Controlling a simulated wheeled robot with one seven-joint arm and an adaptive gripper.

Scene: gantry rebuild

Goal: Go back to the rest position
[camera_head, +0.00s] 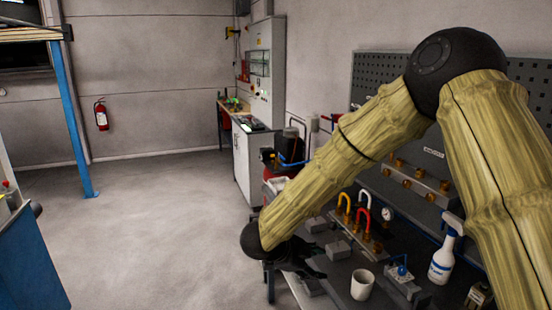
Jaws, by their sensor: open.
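My arm reaches in from the right side of the head view, bends at a black elbow joint high up, and slopes down to the left. My gripper (305,264) is at its lower end, dark and small, over the left part of the dark workbench (408,262). It is open, and I see nothing held in it. Its fingers are hard to make out against the dark bench. A white cup (362,284) stands on the bench just right of my gripper, apart from it. Part of the bench is hidden behind my arm.
Bent yellow, white and red pipes (363,205), a gauge (387,214), a valve block (402,280) and a white spray bottle (442,256) stand on the bench. A grey cabinet (252,160) is behind. A blue post (72,120) stands left. The floor (150,230) left of the bench is clear.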

